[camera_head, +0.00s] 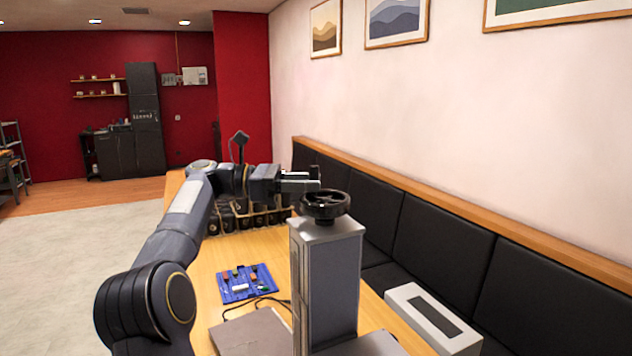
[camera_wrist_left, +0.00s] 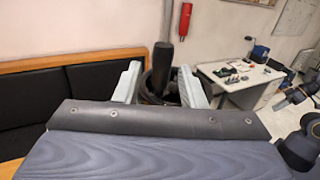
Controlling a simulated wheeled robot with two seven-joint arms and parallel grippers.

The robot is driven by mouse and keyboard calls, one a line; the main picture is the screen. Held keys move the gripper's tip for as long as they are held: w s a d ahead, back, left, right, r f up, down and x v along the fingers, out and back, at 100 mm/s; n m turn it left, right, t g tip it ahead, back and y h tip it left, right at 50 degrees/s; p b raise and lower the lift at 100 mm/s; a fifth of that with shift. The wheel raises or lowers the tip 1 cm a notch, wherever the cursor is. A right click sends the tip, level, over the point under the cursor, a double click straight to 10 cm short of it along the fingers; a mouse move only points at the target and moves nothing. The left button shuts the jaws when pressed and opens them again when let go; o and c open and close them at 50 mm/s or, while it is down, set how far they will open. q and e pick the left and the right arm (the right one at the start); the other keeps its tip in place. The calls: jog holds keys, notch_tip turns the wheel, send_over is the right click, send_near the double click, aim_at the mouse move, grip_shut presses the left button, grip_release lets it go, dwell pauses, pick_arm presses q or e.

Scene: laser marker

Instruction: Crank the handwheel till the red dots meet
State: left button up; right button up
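The black handwheel (camera_head: 326,205) sits flat on top of the grey laser marker column (camera_head: 336,280). My left gripper (camera_head: 312,180) is at the wheel's far left rim, level with or just above it. In the left wrist view, the gripper's two pale fingers (camera_wrist_left: 159,78) stand apart. The wheel's dark upright crank handle (camera_wrist_left: 163,62) shows between them, with a gap on both sides. Part of the wheel's rim is hidden behind the fingers. No red dots can be made out in either view. My right gripper is not in view.
A blue mat (camera_head: 246,283) with small parts lies on the wooden table (camera_head: 208,268), left of the column. A dark crate (camera_head: 240,217) of several items stands behind it. A white box (camera_head: 434,318) is at the right, beside the black bench (camera_head: 440,250).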

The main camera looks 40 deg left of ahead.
pick_arm(q)
jog(key=shift+x, duration=0.85)
grip_shut()
